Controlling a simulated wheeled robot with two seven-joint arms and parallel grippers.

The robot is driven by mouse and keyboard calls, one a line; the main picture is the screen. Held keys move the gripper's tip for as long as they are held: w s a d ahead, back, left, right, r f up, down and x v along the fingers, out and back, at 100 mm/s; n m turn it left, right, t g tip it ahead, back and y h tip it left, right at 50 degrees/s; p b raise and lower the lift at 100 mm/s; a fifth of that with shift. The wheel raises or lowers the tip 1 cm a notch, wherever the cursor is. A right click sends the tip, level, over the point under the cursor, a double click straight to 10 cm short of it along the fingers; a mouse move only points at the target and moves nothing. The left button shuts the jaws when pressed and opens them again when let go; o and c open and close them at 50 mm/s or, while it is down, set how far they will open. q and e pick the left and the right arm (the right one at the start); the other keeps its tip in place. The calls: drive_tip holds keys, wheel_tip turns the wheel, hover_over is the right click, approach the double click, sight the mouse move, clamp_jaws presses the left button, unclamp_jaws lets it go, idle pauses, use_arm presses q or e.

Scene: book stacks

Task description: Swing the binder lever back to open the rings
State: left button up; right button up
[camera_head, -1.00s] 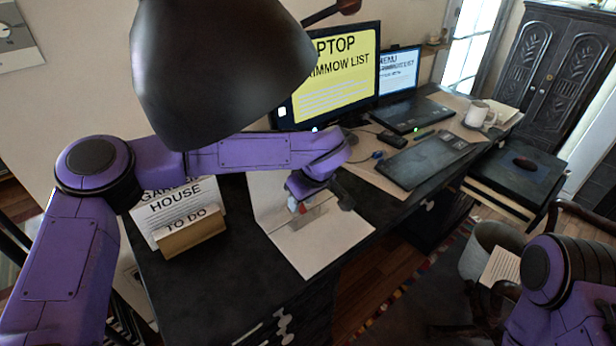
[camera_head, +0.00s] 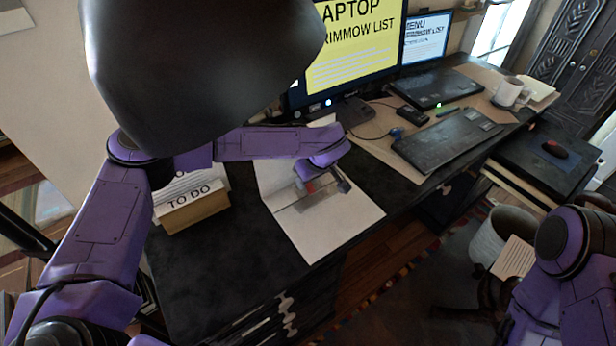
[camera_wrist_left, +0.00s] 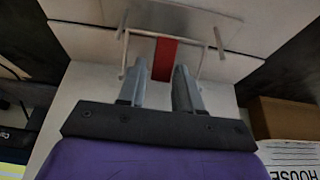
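A white binder (camera_head: 338,228) lies open on the dark desk, and its pale inside also shows in the left wrist view (camera_wrist_left: 85,40). A grey metal plate with thin wire rings (camera_wrist_left: 205,40) runs across its middle. A red lever (camera_wrist_left: 165,60) stands at the ring mechanism; it also shows as a small red patch in the head view (camera_head: 310,187). My left gripper (camera_wrist_left: 160,72) is over the binder with its fingers apart. The lever's near end lies between the fingertips; I cannot tell whether they touch it. Only my right arm shows; its gripper is out of view.
A box of cards (camera_head: 195,212) stands left of the binder. A monitor (camera_head: 350,50), a keyboard (camera_head: 447,140) and a mug (camera_head: 508,92) are to the right and behind. A dark lamp shade (camera_head: 200,70) hangs in front of the camera. The front left desktop is clear.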

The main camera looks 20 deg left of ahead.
sight(311, 189)
use_arm(q)
drive_tip(key=shift+s+r, duration=0.15)
drive_tip(key=shift+s, duration=0.05)
drive_tip(key=shift+w, duration=0.1)
clamp_jaws()
drive_tip(key=p, duration=0.2)
drive_tip(key=shift+a+r+g+h+p, duration=0.15)
drive_tip(key=shift+r+g+h+p, duration=0.1)
drive_tip(key=shift+g+h+p, duration=0.15)
drive_tip(key=shift+w+a+f+g+h, duration=0.1)
drive_tip(key=shift+w+f+g+h, duration=0.15)
drive_tip(key=shift+f, duration=0.3)
drive_tip(key=shift+s, duration=0.1)
unclamp_jaws()
drive_tip(key=b+v, duration=0.1)
drive_tip(key=v, duration=0.9)
drive_tip(key=shift+r, duration=0.25)
